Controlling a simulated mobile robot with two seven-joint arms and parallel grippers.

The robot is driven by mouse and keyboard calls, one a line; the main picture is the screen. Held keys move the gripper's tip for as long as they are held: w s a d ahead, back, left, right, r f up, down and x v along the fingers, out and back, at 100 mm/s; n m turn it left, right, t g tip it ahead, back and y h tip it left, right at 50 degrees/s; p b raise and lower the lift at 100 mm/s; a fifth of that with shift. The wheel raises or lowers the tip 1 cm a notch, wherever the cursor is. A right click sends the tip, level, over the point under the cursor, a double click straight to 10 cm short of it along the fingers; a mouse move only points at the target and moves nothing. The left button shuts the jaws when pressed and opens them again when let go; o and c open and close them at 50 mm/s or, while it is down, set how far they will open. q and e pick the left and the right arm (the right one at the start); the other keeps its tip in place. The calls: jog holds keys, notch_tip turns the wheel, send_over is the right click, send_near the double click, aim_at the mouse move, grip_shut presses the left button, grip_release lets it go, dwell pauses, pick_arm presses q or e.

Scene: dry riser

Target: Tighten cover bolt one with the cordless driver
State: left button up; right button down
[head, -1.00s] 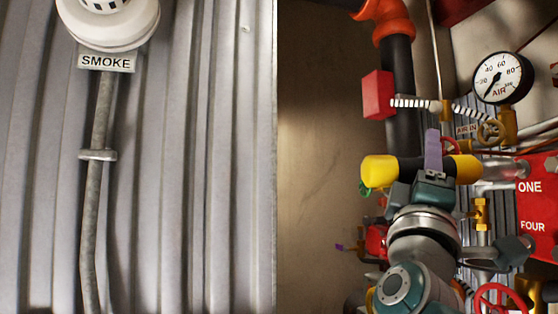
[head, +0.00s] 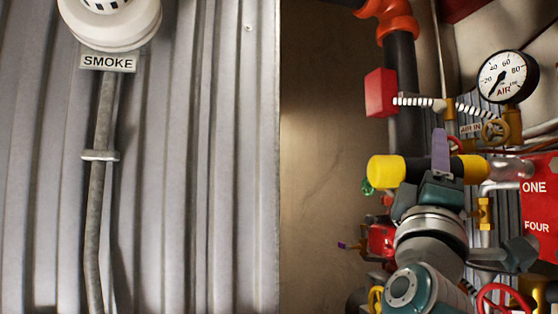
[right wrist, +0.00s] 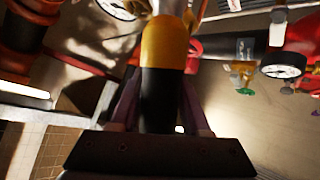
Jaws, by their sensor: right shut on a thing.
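The cordless driver, yellow and black, shows in the head view (head: 387,169) as a thick barrel lying sideways. My right gripper (head: 440,152) is shut around its dark middle, with a purple finger in front. In the right wrist view the driver (right wrist: 163,45) rises between the two fingers (right wrist: 158,105). The red cover (head: 537,205), lettered ONE and FOUR, is at the right edge of the head view, cut off by the frame. I cannot make out cover bolt one. My left gripper is not in view.
A dark vertical pipe (head: 404,110) with an orange coupling (head: 398,28) stands behind the driver. A red box (head: 381,93), an air gauge (head: 508,76) and valves crowd the right side. A red handwheel (head: 503,298) is below. The brown wall (head: 320,150) at left is bare.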

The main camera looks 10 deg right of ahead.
jog(key=shift+s+d, duration=0.2)
jog(key=shift+d, duration=0.4)
dwell(0.5)
jog(key=shift+d+p, duration=0.3)
jog(key=shift+p, duration=0.4)
dwell(1.1)
jog(key=shift+w+a+b, duration=0.2)
jog(key=shift+a+b, duration=0.1)
jog(key=shift+a, duration=0.5)
jog(key=shift+w+a+b, duration=0.25)
jog(key=shift+a, duration=0.55)
jog(key=shift+w+a+b, duration=0.2)
jog(key=shift+a+b, duration=0.1)
jog(key=shift+a, duration=0.5)
jog(key=shift+r, duration=0.1)
